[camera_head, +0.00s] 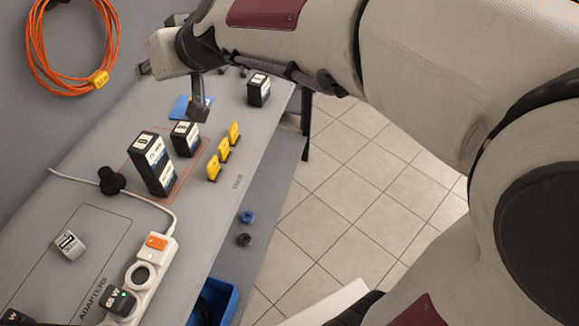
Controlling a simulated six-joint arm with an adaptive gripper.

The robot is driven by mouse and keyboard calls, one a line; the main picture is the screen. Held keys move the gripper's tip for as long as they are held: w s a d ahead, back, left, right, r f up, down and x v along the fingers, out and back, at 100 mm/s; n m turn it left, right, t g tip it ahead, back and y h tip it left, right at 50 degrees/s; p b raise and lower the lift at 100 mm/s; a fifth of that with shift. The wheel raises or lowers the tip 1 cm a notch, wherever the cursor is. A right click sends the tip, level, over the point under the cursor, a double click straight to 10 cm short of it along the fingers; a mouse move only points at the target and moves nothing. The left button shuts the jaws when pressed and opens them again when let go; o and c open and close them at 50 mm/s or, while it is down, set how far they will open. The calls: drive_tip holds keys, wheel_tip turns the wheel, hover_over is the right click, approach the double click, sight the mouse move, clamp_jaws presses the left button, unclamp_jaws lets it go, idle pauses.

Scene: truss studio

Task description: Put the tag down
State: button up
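Three yellow tags (224,149) stand in a row near the table's right edge, beside printed lettering. My gripper (199,110) is above the far part of the table, beyond the tags and near a blue flat item (180,107). Only a dark finger part of it shows, seen from the side. Whether its fingers are apart or closed, and whether they hold a tag, I cannot tell.
Black battery-like blocks (152,163) stand near an orange outline, with another block (259,90) farther back. A black plug (111,181) and white power strip (150,264) with its cable lie nearer. Bare grey table (105,150) lies left of the blocks.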

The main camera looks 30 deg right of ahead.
drive_tip(key=s+d+f+g+h, duration=0.1)
drive_tip(key=s+d+f, duration=0.2)
drive_tip(key=s, duration=0.6)
drive_tip(key=s+d+f+g+h, duration=0.1)
drive_tip(key=s+d+f, duration=0.3)
drive_tip(key=s, duration=0.6)
drive_tip(key=s+d+f+m+g+h, duration=0.1)
drive_tip(key=s+d+f+g+h, duration=0.1)
drive_tip(key=s, duration=0.7)
wheel_tip(320, 180, down, 2)
drive_tip(key=shift+s+d+g, duration=0.3)
drive_tip(key=shift+d+g, duration=0.2)
drive_tip(key=shift+d, duration=0.7)
drive_tip(key=o, duration=0.5)
drive_tip(key=shift+c, duration=0.2)
